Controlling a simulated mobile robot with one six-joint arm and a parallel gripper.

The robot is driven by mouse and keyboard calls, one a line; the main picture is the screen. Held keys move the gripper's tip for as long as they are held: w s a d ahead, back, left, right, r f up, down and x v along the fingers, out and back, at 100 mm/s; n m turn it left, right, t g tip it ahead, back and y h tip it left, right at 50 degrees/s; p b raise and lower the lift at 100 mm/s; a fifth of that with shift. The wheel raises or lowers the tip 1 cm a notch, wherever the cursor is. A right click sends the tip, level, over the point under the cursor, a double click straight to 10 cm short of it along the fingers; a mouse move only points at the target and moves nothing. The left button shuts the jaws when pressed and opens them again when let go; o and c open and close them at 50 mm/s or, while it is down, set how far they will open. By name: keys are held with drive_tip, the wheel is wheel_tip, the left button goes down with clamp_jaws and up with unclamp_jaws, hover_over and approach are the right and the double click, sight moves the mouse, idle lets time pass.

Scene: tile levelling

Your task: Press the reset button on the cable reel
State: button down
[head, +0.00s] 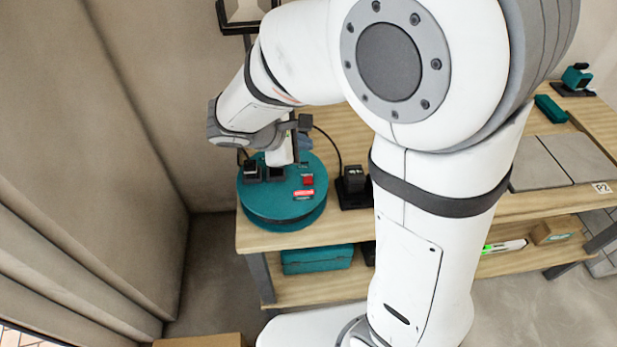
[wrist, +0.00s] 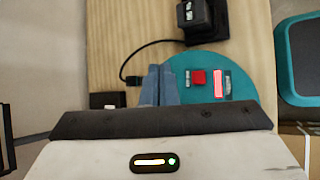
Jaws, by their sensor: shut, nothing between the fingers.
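The cable reel (head: 283,212) is a round teal drum lying flat on the left end of the wooden bench. On its top sit a small red button (head: 308,180) and a lit red strip (head: 303,194). The wrist view also shows part of the reel (wrist: 207,62), with the red button (wrist: 198,77) and the strip beside it. My gripper (wrist: 160,70) is shut and empty. Its blue-grey fingers appear just left of the button in the wrist view, over the reel's edge. I cannot tell their height. In the head view my wrist hides part of the reel.
Black plugs (head: 252,170) stand on the reel's left side. A black device (head: 354,182) with a cable stands right of the reel. A teal case (head: 317,260) lies on the lower shelf. Grey tiles (head: 541,163) lie on the bench at right. A wall is at left.

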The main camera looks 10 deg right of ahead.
sight(304, 182)
drive_tip(key=shift+f, duration=0.2)
wheel_tip(304, 182, down, 8)
drive_tip(key=b, duration=0.7)
drive_tip(key=shift+f, duration=0.25)
idle(1.5)
drive_tip(key=shift+f+b, duration=0.35)
drive_tip(key=shift+f, duration=0.05)
drive_tip(key=shift+f+b, duration=0.5)
idle(0.6)
drive_tip(key=shift+r, duration=0.1)
drive_tip(key=shift+r+p, duration=0.7)
drive_tip(key=shift+r, duration=0.15)
